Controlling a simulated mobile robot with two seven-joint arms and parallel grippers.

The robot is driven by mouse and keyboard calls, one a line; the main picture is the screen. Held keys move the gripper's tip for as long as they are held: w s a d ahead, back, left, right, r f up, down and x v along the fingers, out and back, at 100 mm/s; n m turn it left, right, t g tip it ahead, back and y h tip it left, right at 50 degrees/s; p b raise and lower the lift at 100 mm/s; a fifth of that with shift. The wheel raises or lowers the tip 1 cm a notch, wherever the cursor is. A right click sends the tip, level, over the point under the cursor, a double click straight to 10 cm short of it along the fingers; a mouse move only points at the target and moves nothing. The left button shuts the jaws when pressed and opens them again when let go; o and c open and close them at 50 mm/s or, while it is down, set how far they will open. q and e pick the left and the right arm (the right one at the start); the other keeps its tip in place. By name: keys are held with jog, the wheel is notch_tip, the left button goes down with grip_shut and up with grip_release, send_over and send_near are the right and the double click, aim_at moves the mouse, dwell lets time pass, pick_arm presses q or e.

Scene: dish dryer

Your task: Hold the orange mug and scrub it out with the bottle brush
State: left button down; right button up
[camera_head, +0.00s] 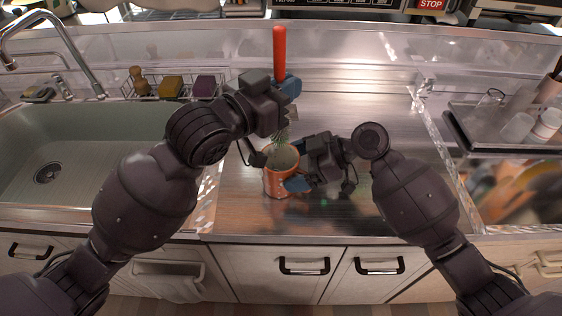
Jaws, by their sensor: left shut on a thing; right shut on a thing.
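The orange mug (273,183) is upright at the middle of the steel counter, its open mouth facing up. My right gripper (298,182) is shut on the mug at its right side. The bottle brush (280,52) has a red-orange handle that points straight up. My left gripper (287,90) is shut on the brush handle above the mug. The green bristles hang below the gripper, with their lower end at the mug's mouth. I cannot tell how deep the bristles reach into it. Whether the mug's base touches the counter is hard to tell.
A sink (95,150) with a faucet (50,30) is on the left. A wire rack (165,88) with a wooden brush and sponges stands behind it. A tray (480,135) with cups and glasses is on the right. The counter (350,95) behind my grippers is clear.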

jog(key=shift+f, duration=0.1)
jog(key=o, duration=0.9)
jog(key=shift+d, duration=0.1)
jog(key=v, duration=1.2)
